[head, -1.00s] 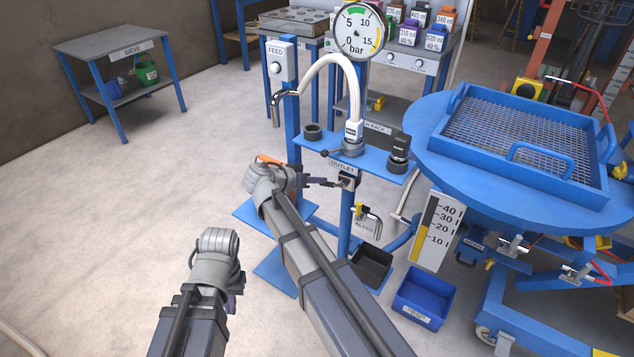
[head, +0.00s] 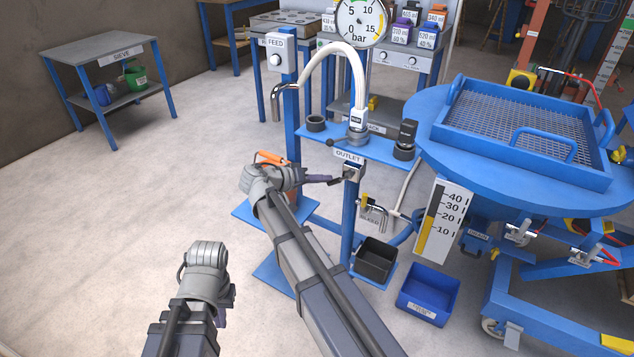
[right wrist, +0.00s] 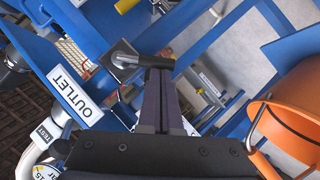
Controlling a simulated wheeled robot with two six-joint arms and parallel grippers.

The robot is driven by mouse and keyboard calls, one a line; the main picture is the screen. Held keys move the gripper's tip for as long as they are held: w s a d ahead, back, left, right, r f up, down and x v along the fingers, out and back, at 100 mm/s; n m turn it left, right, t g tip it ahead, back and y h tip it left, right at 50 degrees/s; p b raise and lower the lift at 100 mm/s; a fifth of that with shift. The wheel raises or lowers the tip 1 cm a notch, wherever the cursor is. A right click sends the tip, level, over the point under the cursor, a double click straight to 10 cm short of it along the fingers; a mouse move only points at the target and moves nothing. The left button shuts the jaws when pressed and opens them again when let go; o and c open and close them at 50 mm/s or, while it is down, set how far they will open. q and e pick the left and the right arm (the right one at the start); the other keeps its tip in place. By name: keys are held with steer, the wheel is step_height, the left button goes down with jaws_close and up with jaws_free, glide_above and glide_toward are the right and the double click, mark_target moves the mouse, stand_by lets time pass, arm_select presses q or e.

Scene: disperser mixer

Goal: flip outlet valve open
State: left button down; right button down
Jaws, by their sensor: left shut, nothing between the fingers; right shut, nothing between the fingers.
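The outlet valve (head: 352,171) sits on the blue post just below the OUTLET label (head: 347,156) in the head view. In the right wrist view its grey lever (right wrist: 140,60) with a dark end lies crosswise at the fingertips, near the OUTLET plate (right wrist: 75,95). My right gripper (head: 338,180) is shut and empty, its tips close beside the valve; it also shows in the right wrist view (right wrist: 158,75). I cannot tell whether the tips touch the lever. My left gripper (head: 228,302) is shut and empty, low over the floor, away from the valve.
A white hose (head: 330,57) arches above the outlet. A black bin (head: 375,260) and a blue bin (head: 428,293) stand below. A blue round table (head: 425,120) with a mesh tray is at right. An orange container (right wrist: 295,110) is close to the right wrist.

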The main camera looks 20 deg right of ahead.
steer(key=f+n+h+b, duration=0.1)
steer(key=b, duration=0.2)
steer(key=s+d+f+n+g+h+b, duration=0.1)
steer(key=f+n+h+b, duration=0.1)
steer(key=b, duration=0.2)
steer(key=s+f+n+h+b, duration=0.1)
steer(key=n+b, duration=0.1)
steer(key=b, duration=0.2)
steer(key=shift+d+f+g+h, duration=0.15)
steer(key=shift+d+g+h, duration=0.15)
steer(key=shift+d+g, duration=0.1)
steer(key=shift+s+n+b, duration=0.2)
steer(key=shift+n+b, duration=0.1)
steer(key=shift+b, duration=0.05)
steer(key=shift+s+d, duration=0.15)
steer(key=shift+d, duration=0.05)
